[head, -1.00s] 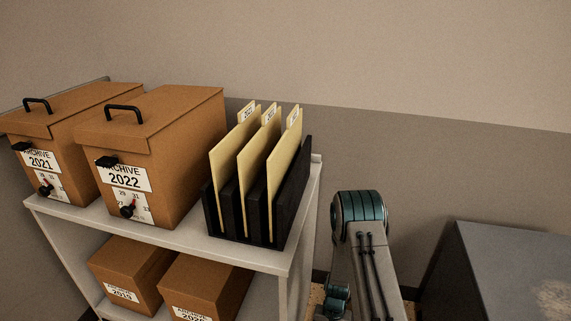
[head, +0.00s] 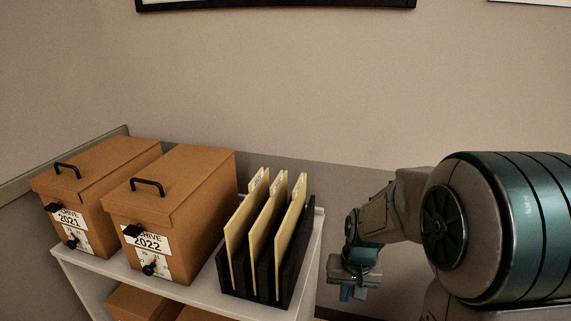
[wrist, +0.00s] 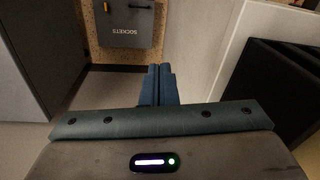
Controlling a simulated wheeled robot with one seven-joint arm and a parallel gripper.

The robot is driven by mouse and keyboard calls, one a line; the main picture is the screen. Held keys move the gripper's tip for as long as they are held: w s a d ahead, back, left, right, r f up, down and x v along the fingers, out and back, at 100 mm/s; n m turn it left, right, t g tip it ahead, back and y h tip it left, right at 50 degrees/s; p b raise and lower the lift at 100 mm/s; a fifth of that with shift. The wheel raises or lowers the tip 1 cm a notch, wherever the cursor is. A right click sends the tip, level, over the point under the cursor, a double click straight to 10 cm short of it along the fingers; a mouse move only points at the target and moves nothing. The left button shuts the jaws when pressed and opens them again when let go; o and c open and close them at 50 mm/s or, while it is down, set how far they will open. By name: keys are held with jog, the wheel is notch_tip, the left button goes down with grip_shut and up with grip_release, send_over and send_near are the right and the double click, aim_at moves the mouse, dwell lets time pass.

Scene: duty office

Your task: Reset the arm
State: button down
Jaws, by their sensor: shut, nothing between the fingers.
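My gripper (head: 347,294) hangs at the end of my arm, to the right of the shelf and its black file holder, in the head view. It points downward. In the wrist view my gripper's blue fingers (wrist: 158,72) are pressed together with nothing between them. My arm reaches in from the right side of the head view, bent at a large teal-banded joint.
The shelf (head: 90,270) holds brown archive boxes marked 2021 (head: 105,170) and 2022 (head: 190,195), and a black file holder (head: 304,262) with folders. In the wrist view, a grey SOCKETS box (wrist: 125,28) lies ahead and a dark cabinet (wrist: 45,50) at left.

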jog(key=s+r+t+p, duration=0.1)
jog(key=s+r+p, duration=0.3)
jog(key=r, duration=0.6)
jog(key=s+d+r+n+t+p, duration=0.1)
jog(key=s+r+p, duration=0.3)
jog(key=s+r, duration=0.5)
jog(key=shift+s+r+h, duration=0.3)
jog(key=shift+r+h, duration=0.1)
jog(key=shift+r, duration=0.15)
